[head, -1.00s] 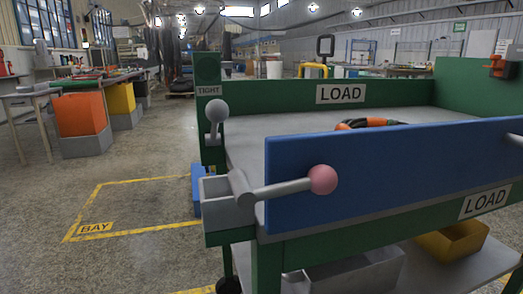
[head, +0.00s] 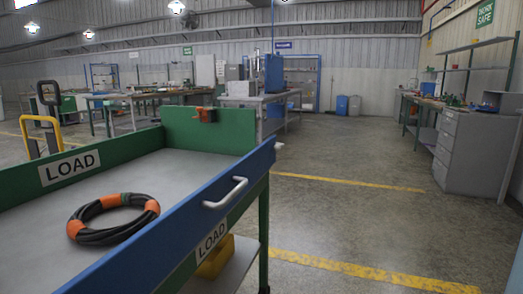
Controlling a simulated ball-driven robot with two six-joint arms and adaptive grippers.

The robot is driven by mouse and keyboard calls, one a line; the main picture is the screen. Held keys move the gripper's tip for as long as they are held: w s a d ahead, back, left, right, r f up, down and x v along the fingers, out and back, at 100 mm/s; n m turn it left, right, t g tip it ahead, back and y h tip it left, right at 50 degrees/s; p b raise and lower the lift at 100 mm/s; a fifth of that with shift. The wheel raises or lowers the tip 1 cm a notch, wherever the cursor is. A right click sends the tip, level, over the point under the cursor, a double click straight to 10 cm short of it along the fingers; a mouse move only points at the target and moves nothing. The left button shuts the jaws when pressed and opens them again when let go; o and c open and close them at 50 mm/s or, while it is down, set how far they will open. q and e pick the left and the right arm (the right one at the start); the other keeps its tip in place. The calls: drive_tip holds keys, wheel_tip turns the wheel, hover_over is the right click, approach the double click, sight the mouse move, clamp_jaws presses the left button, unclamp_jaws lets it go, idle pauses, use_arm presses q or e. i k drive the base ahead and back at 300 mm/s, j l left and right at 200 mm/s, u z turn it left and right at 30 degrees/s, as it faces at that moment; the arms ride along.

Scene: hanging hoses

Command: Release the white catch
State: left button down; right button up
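The blue side panel (head: 165,232) of a green-framed cart runs along the cart's near right side and stands upright. A white bar handle (head: 226,193) is fixed on its outer face. A small pale piece (head: 278,146) sticks out at the panel's far end; it is too small to tell whether it is the white catch or how it is set. The cart's green end wall (head: 185,130) stands beside that end. Neither of my grippers shows in the head view.
A black coiled hose with orange sections (head: 112,214) lies on the cart's grey deck (head: 150,170). An orange bracket (head: 205,115) sits on the end wall. A yellow bin (head: 215,258) is on the lower shelf. Floor to the right is clear, up to grey drawers (head: 462,150).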

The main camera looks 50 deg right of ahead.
sight(277, 148)
drive_tip(key=z, duration=1.8)
drive_tip(key=i+l+u, duration=0.1)
drive_tip(key=i+l, duration=0.2)
drive_tip(key=i+l+u, duration=0.1)
drive_tip(key=i+l, duration=0.25)
drive_tip(key=i+l+u, duration=0.1)
drive_tip(key=i+l, duration=0.2)
drive_tip(key=i+l+u, duration=0.1)
drive_tip(key=i+l, duration=0.2)
drive_tip(key=i+l+u, duration=0.1)
drive_tip(key=i+l, duration=0.2)
drive_tip(key=l, duration=0.2)
drive_tip(key=i+l+u, duration=0.1)
drive_tip(key=i+l, duration=0.15)
drive_tip(key=l, duration=0.15)
drive_tip(key=i+l+u, duration=0.15)
drive_tip(key=l, duration=0.3)
drive_tip(key=i, duration=0.1)
